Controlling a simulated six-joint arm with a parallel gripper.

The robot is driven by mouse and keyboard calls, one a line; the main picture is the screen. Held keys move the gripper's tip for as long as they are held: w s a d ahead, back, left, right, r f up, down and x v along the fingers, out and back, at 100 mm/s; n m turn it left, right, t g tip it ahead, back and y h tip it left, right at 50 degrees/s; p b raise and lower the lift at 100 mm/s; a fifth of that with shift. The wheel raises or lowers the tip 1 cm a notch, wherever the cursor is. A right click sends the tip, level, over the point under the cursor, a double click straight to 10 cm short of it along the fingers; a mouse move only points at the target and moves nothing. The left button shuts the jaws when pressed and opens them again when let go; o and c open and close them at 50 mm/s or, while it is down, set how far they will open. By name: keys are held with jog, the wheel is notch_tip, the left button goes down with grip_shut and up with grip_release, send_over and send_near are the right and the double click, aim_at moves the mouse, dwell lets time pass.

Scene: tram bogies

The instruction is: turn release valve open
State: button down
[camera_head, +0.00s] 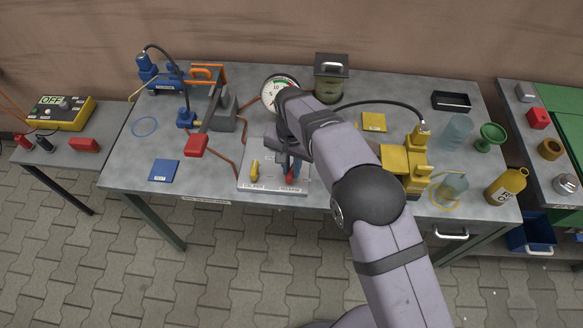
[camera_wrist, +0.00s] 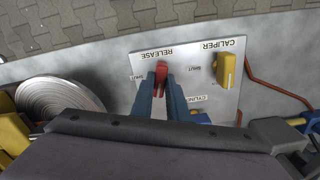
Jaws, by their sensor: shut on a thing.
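The release valve has a red handle (camera_wrist: 161,72) on a pale panel (camera_wrist: 135,64) marked RELEASE, seen in the wrist view. My gripper (camera_wrist: 161,88) is shut on this red handle, with one blue finger on each side. The handle points along the fingers toward the RELEASE label. In the head view the red handle (camera_head: 289,181) shows at the panel's front edge, and my arm hides part of the panel. A yellow caliper valve handle (camera_wrist: 226,68) stands beside it, pointing across toward the CALIPER label; it also shows in the head view (camera_head: 255,169).
A pressure gauge (camera_head: 279,92) stands behind the panel. A red-ended lever pump (camera_head: 197,146) is to the left, and a yellow device (camera_head: 406,160) to the right. A red hose (camera_wrist: 262,85) runs beside the panel.

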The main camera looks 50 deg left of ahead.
jog(key=shift+n, duration=1.7)
jog(key=c, duration=1.7)
grip_release()
jog(key=shift+r, duration=0.1)
jog(key=shift+r+b, duration=0.95)
jog(key=shift+r, duration=2.7)
